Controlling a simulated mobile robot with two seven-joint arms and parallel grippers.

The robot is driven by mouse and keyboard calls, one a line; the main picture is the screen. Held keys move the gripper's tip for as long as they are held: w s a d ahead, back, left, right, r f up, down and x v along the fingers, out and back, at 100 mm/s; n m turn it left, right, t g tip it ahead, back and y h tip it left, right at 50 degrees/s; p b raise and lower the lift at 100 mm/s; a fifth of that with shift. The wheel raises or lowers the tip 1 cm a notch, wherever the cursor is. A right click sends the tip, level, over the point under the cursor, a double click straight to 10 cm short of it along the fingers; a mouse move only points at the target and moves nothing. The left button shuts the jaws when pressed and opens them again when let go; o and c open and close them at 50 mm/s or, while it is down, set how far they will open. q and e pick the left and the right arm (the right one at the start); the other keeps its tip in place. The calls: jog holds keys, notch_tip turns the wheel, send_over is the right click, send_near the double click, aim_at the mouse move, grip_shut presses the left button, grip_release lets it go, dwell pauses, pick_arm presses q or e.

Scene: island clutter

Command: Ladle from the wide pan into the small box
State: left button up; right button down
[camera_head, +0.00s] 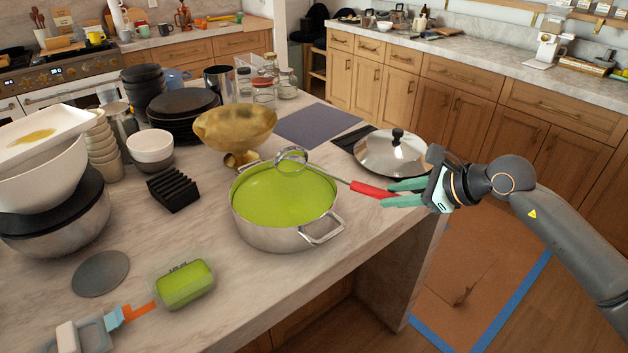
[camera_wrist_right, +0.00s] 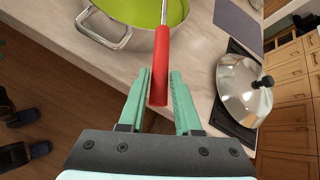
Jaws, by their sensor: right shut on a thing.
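The wide steel pan (camera_head: 270,238), holding bright green liquid, stands on the marble counter; its rim and handle also show in the right wrist view (camera_wrist_right: 118,36). My right gripper (camera_head: 392,193) is right of the pan, shut on the red handle of the ladle (camera_head: 370,189). The handle lies between its fingers in the right wrist view (camera_wrist_right: 160,65). The ladle's steel head is over the pan's far side, near the liquid; whether it touches is unclear. The small clear box (camera_head: 183,284), with green inside, sits left of and nearer than the pan.
A black rack (camera_head: 173,189) and grey disc (camera_head: 100,273) are left. A grey, blue and orange item (camera_head: 90,335) reaches toward the box. Counter between pan and box is clear.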

dwell(0.4)
jog(key=shift+f+b, duration=0.1)
jog(key=shift+b, duration=0.6)
jog(key=shift+s+a+n+t+h+b, duration=0.1)
jog(key=shift+n+t+h+b, duration=0.2)
jog(key=shift+n+t+b, duration=0.65)
jog(key=shift+m+b, duration=0.25)
jog(key=shift+b, duration=0.5)
jog(key=shift+r, duration=0.25)
